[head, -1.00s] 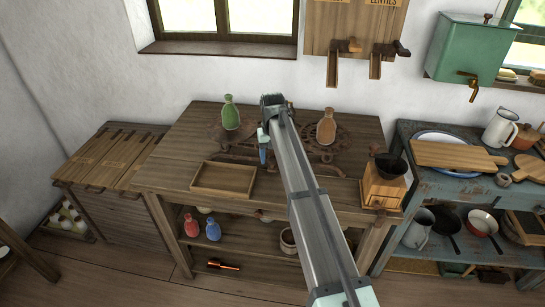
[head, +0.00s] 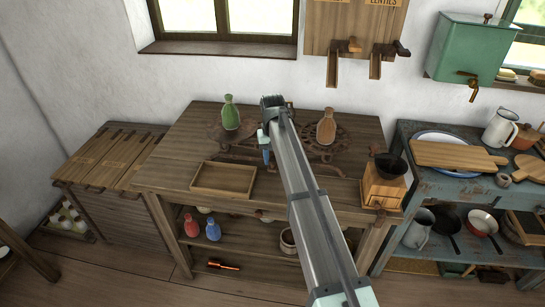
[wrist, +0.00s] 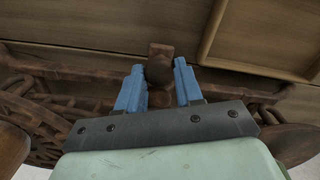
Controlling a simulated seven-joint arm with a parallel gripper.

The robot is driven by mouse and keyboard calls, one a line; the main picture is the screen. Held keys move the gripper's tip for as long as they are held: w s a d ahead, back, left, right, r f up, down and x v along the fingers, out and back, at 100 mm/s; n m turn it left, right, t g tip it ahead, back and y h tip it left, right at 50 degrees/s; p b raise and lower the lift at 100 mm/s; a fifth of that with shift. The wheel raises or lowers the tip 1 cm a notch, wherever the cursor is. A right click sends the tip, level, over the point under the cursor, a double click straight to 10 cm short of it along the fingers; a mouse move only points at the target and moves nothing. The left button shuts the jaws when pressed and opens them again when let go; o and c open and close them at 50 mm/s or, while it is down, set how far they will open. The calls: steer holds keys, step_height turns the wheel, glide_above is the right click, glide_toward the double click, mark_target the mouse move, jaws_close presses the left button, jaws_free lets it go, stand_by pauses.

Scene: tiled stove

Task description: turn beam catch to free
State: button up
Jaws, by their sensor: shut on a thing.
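A rusty brown balance scale stands on the wooden workbench, with its beam (wrist: 80,72) running across the wrist view. The beam catch (wrist: 160,71), a dark brown knob on a small block, is at the middle of the beam. My gripper (wrist: 158,67) has its two blue fingers on either side of the knob and is shut on it. In the head view my gripper (head: 266,156) is at the middle of the scale, and my arm hides the catch there. Which way the catch is set cannot be told.
A green bottle (head: 231,113) is at the scale's left pan and a brown bottle (head: 326,127) at its right pan. An empty wooden tray (head: 223,193) lies in front on the left. A coffee grinder (head: 384,186) stands at the bench's right front.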

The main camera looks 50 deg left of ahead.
mark_target(273, 159)
steer(key=shift+m, duration=0.4)
steer(key=m, duration=0.3)
steer(key=shift+m, duration=1.9)
steer(key=o, duration=1)
steer(key=shift+o, duration=0.2)
steer(key=shift+r, duration=0.1)
step_height(273, 159, up, 14)
